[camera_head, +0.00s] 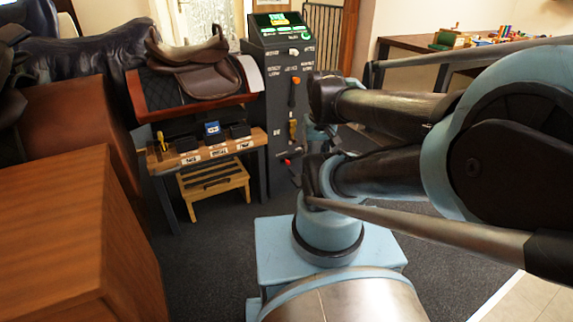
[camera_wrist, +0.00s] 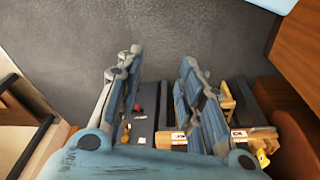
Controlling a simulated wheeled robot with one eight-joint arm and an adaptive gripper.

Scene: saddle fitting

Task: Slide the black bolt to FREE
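The dark control cabinet (camera_head: 277,110) stands beyond my arm, with a white knob, an orange-brown lever (camera_head: 292,92) and a small red-tipped fitting (camera_head: 287,161) low on its front. I cannot make out the black bolt for sure against the dark front, nor read a FREE mark. In the wrist view the cabinet front (camera_wrist: 146,125) shows between my fingers, with a red spot (camera_wrist: 137,108) near the left finger. My gripper (camera_wrist: 160,58) has its two fingers wide apart and nothing between them close up. In the head view my arm hides most of it.
A bench (camera_head: 258,136) with dark trays and labels stands left of the cabinet, with a wooden step stool (camera_head: 214,183) under it. A saddle (camera_head: 196,72) rests on a stand behind. A wooden box (camera_head: 60,230) fills the left front. Carpet between is clear.

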